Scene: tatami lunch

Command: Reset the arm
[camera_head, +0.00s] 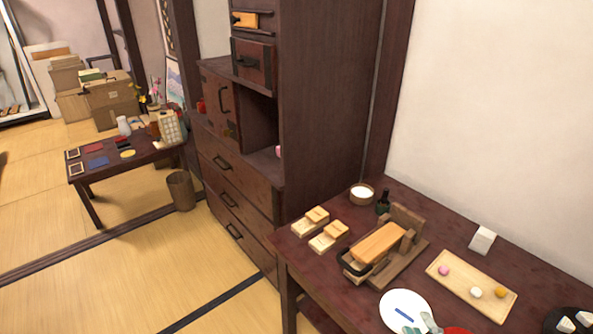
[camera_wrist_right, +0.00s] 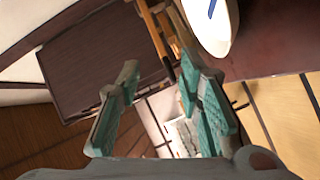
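My right gripper (camera_head: 424,325) shows at the bottom edge of the head view, with its teal fingertips over or beside the lower part of a white plate (camera_head: 396,302). In the right wrist view my right gripper (camera_wrist_right: 160,72) has its two teal fingers spread apart with nothing held between them. The plate (camera_wrist_right: 211,30) shows there at the top, with part of a blue strip on it. My left gripper is in neither view.
The dark table (camera_head: 330,265) holds a wooden slicer-like stand (camera_head: 402,262), small wooden boxes (camera_head: 328,238), a bowl (camera_head: 361,195), a dark bottle (camera_head: 383,204), a white block (camera_head: 482,240) and a tray with sweets (camera_head: 463,297). A tall cabinet (camera_head: 240,185) stands behind. Tatami floor is open at left.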

